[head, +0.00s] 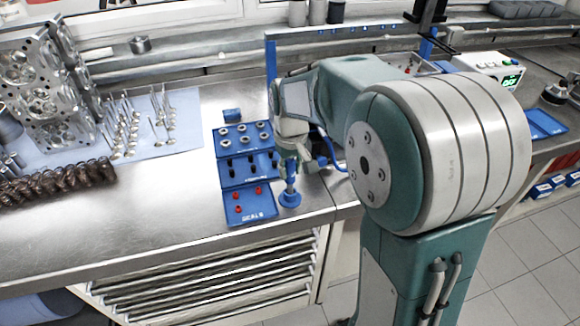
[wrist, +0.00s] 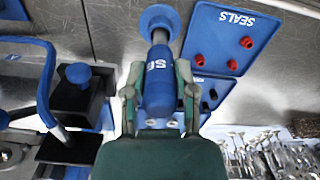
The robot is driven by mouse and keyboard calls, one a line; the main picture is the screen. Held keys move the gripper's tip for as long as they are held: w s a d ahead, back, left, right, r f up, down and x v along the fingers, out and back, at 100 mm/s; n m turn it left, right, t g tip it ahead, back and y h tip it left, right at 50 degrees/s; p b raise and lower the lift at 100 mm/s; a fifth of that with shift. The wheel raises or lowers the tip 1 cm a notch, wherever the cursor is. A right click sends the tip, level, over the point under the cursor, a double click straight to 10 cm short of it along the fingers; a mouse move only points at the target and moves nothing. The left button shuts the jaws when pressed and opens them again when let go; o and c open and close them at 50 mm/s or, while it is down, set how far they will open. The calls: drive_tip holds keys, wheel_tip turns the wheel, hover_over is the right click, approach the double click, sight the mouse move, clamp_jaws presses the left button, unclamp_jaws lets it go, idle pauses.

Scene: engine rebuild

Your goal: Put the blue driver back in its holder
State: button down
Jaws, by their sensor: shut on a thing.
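The blue driver (wrist: 159,88) is in my gripper (wrist: 159,100), with one finger on each side of its blue handle. Its metal shaft and round blue end disc (wrist: 159,20) point away from the palm. In the head view the disc (head: 290,198) hangs low, just right of the seals tray, below my gripper (head: 289,152); I cannot tell whether it touches the bench. Left of the driver in the wrist view are a black block with a round blue cap (wrist: 78,73) and a black block (wrist: 70,149) beside a bent blue rod. I cannot tell which is the holder.
The blue seals tray (head: 250,214) carries red seals. More blue trays (head: 242,140) with rings and dark pieces lie behind it. Valves (head: 125,130) stand on a pale mat at left, near cylinder heads (head: 45,85). Bare steel bench (head: 120,225) lies in front.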

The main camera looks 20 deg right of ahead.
drive_tip(key=shift+f, duration=0.55)
drive_tip(key=shift+c, duration=1.6)
unclamp_jaws()
drive_tip(key=shift+r, duration=0.15)
wheel_tip(320, 180, up, 12)
drive_tip(key=shift+f, duration=0.15)
drive_tip(key=s+f+m+t, duration=0.2)
drive_tip(key=s+t, duration=0.3)
drive_tip(key=s, duration=1.5)
drive_tip(key=shift+s+t, duration=0.3)
drive_tip(key=shift+s, duration=0.05)
